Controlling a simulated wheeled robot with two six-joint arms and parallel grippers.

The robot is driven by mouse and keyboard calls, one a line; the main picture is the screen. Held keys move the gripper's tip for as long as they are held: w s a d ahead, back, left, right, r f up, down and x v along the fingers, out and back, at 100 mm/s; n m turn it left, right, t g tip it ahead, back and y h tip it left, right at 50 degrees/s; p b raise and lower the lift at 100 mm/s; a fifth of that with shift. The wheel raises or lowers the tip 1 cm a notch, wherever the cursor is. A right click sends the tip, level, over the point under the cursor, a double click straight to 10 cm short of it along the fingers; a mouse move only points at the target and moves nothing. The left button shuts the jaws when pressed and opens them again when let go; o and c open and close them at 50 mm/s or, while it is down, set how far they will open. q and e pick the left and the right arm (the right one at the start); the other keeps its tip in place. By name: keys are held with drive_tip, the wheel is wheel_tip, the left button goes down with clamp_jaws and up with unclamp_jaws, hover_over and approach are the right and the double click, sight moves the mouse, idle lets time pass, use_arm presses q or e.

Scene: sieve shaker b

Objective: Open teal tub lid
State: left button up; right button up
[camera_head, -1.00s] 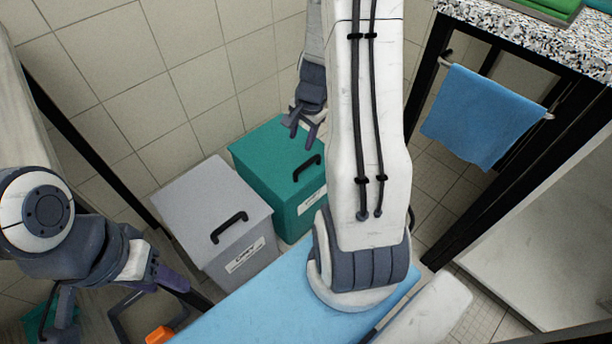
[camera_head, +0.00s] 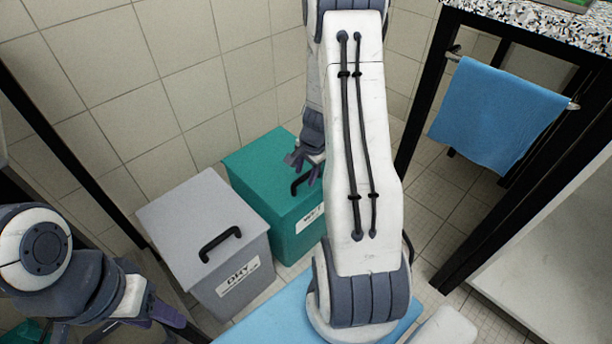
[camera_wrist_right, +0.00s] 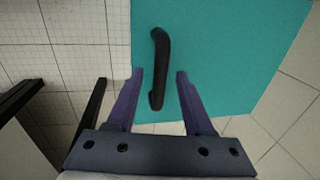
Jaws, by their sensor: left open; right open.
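The teal tub (camera_head: 295,226) stands on the floor against the tiled wall, with its flat teal lid (camera_head: 262,165) shut. A black handle (camera_head: 300,182) sits on the lid near the front edge; it also shows in the right wrist view (camera_wrist_right: 158,68). My right gripper (camera_head: 298,170) is open above the lid, close to the handle. In the right wrist view its fingertips (camera_wrist_right: 158,74) lie either side of the handle's near end; I cannot tell the remaining height. My left gripper (camera_head: 190,333) is at the lower left, far from the tub, its fingertips partly cut off.
A grey tub (camera_head: 205,225) with a black handle and a label stands directly left of the teal one. A blue surface (camera_head: 265,318) is in front. A blue towel (camera_head: 498,115) hangs on a rail at right. My right arm hides part of the teal tub.

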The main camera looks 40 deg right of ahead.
clamp_jaws()
idle(1.4)
